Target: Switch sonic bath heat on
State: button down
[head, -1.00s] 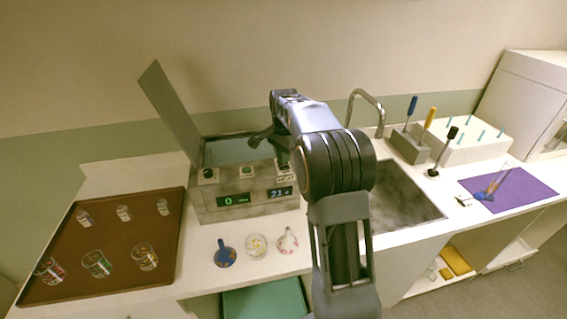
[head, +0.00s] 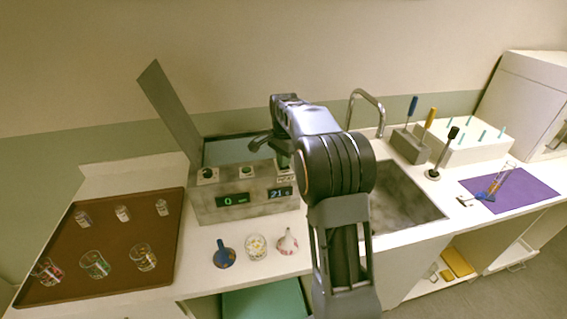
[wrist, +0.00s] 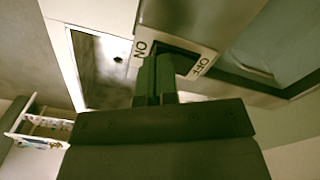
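The sonic bath (head: 235,205) is a grey box on the counter with its lid raised at the left. Its front shows a green display reading 0 and a blue display reading about 21. Several dark knobs or switches sit along its top front edge. My gripper (wrist: 158,75) is at the right one, over a plate (wrist: 185,50) marked ON and OFF in the wrist view. The fingers look close together at the dark slot between the labels. The switch itself is hidden by the fingers, so its position and any grip on it cannot be told.
A brown tray (head: 110,280) with several glasses lies at the left. A blue-topped item (head: 224,255), a dish (head: 256,247) and a pinkish flask (head: 288,242) stand before the bath. The sink (head: 405,205) and tap (head: 367,97) are to the right, then a purple mat (head: 530,190).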

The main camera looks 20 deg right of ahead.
jog(key=shift+f, duration=0.25)
jog(key=shift+r, duration=0.1)
notch_tip(320, 180, up, 7)
jog(key=p, duration=0.6)
dwell(0.6)
